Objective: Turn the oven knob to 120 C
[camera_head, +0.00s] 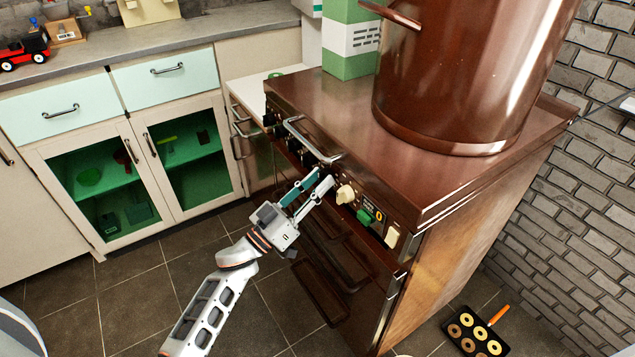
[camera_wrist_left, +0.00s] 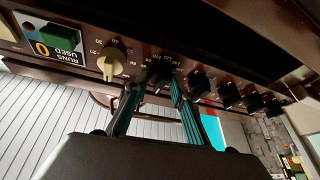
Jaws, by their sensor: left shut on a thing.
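The brown stove (camera_head: 345,195) has a dark front panel with a row of knobs. My left gripper (camera_head: 316,182) reaches up to this panel from the lower left, just left of a cream knob (camera_head: 345,194). In the left wrist view the gripper (camera_wrist_left: 158,84) is shut on a black knob (camera_wrist_left: 158,76), with one teal-padded finger on each side of it. Pale dial numbers show around this knob, but they are too small and blurred to read its setting. The cream knob (camera_wrist_left: 112,62) sits beside it, apart from the fingers. My right gripper is not in view.
More black knobs (camera_wrist_left: 228,94) continue along the panel. A metal rail handle (camera_head: 312,140) juts out in front of them. A green button (camera_head: 364,216) and a counter showing 0 are near the cream knob. A large brown pot (camera_head: 460,80) stands on top. A doughnut tray (camera_head: 473,333) lies low at right.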

